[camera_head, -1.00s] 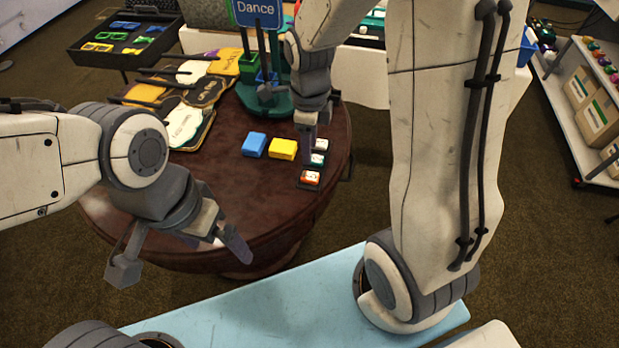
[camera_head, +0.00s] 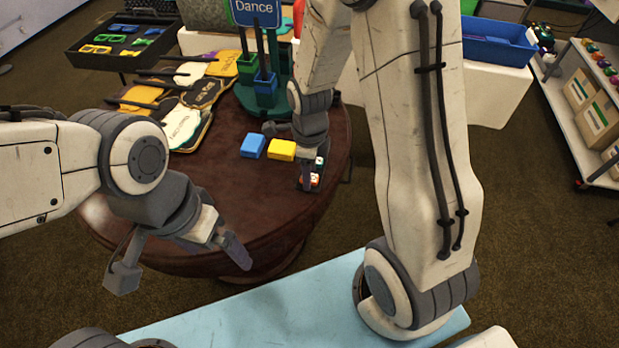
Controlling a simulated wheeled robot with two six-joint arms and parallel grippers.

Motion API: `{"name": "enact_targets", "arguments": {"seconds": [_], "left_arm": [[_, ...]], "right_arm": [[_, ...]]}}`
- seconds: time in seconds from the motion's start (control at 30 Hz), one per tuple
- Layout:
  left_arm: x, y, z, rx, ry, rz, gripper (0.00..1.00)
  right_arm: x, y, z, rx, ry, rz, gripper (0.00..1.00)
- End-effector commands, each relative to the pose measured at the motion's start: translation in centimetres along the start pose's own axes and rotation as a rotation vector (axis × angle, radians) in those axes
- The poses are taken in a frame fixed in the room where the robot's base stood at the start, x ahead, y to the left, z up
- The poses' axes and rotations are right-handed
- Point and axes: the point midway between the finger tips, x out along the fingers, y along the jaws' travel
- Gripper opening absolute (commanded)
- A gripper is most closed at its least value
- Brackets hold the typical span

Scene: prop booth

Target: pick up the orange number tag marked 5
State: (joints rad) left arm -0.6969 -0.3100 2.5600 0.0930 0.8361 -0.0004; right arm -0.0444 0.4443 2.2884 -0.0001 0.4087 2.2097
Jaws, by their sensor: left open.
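An orange tag with a white face (camera_head: 315,180) lies near the right edge of the round dark table (camera_head: 215,215). It is partly hidden by a finger of my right gripper (camera_head: 308,176), and its number is too small to read. A green and white tag (camera_head: 320,160) sits just behind it, also partly covered. My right gripper points down at the orange tag's left side; whether it touches the tag or how far its jaws are apart cannot be told. My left gripper (camera_head: 181,264) is open and empty in front of the table's near edge.
A blue block (camera_head: 253,145) and a yellow block (camera_head: 282,150) lie left of the tags. Cloth-like pieces (camera_head: 185,125) lie at the table's left, and a green stand with a "Dance" sign (camera_head: 256,12) at its back. The table's near middle is clear.

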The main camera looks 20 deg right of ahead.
Motion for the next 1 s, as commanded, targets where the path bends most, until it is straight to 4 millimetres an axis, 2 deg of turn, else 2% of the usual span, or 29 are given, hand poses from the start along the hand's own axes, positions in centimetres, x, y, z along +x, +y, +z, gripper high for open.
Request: {"name": "enact_targets", "arguments": {"seconds": [0.03, 0.1, 0.13, 0.53, 0.67, 0.77, 1.0], "left_arm": [[0.0, 0.0, 0.0, 0.0, 0.0, 0.0, 1.0], [0.0, 0.0, 0.0, 0.0, 0.0, 0.0, 1.0], [0.0, 0.0, 0.0, 0.0, 0.0, 0.0, 1.0], [-0.2, 0.0, 0.0, 0.0, 0.0, 0.0, 1.0], [-0.5, 0.0, 0.0, 0.0, 0.0, 0.0, 1.0], [-1.0, 0.1, -0.1, 0.0, 0.0, 0.0, 1.0], [-1.4, 0.1, -0.1, 0.0, 0.0, 0.0, 1.0]], "right_arm": [[0.0, 0.0, 0.0, 0.0, 0.0, 0.0, 0.3], [0.0, 0.0, 0.0, 0.0, 0.0, 0.0, 0.03], [0.0, 0.0, 0.0, 0.0, 0.0, 0.0, 0.0], [-0.7, 0.0, 0.0, 0.0, -0.001, -0.001, 0.0], [-2.2, -0.1, 0.1, 0.0, -0.002, -0.003, 0.0], [-4.1, -0.1, 0.1, 0.0, -0.004, -0.006, 0.0], [-7.3, -0.3, -5.1, 0.009, -0.002, -0.004, 0.0]]}}
